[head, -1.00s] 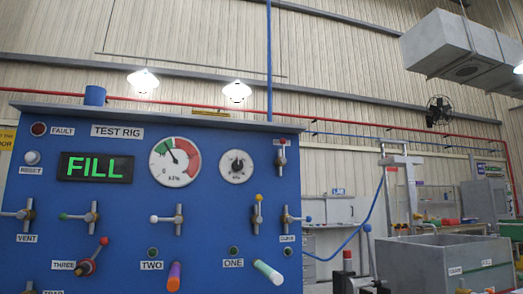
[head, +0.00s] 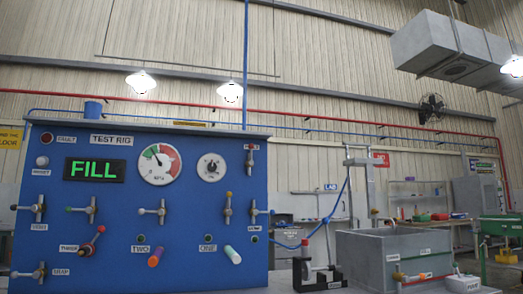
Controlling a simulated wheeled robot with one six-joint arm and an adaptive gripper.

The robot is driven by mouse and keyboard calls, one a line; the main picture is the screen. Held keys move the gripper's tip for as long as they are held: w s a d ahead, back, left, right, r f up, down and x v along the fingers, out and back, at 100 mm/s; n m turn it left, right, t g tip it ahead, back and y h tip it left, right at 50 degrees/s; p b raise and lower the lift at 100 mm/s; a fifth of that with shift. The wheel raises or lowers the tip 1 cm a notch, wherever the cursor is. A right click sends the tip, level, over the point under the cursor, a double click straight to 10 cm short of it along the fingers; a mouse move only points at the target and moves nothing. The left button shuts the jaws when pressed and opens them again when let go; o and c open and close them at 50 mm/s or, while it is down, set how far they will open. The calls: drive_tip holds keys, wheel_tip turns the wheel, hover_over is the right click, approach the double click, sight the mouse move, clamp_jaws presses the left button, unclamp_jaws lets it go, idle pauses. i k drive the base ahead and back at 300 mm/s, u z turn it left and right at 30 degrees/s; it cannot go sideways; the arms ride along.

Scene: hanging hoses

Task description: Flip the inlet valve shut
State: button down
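The blue test rig panel (head: 120,240) stands at the left in the head view. It carries several small valves with lever handles. No label that I can read clearly says inlet, so I cannot tell which valve it is. The green-knobbed valve (head: 91,209) and the white-knobbed valve (head: 161,211) have levers lying crosswise to the left. The orange-knobbed valve (head: 228,208) has its lever upright. A blue-knobbed valve (head: 254,212) at the right edge has its lever crosswise. A small valve (head: 250,160) sits at the upper right. The green display (head: 95,170) reads FILL. My gripper is not in view.
Red-handled valve THREE (head: 90,245), an orange-purple handle (head: 156,257) and a white-green handle (head: 232,255) jut from the panel. A blue hose (head: 325,221) hangs to its right. A black stand (head: 318,277) and a grey tank (head: 365,255) stand right of the panel.

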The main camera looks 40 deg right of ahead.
sight(251, 146)
drive_tip(key=k, duration=0.1)
drive_tip(key=z, duration=0.7)
drive_tip(key=i, duration=0.1)
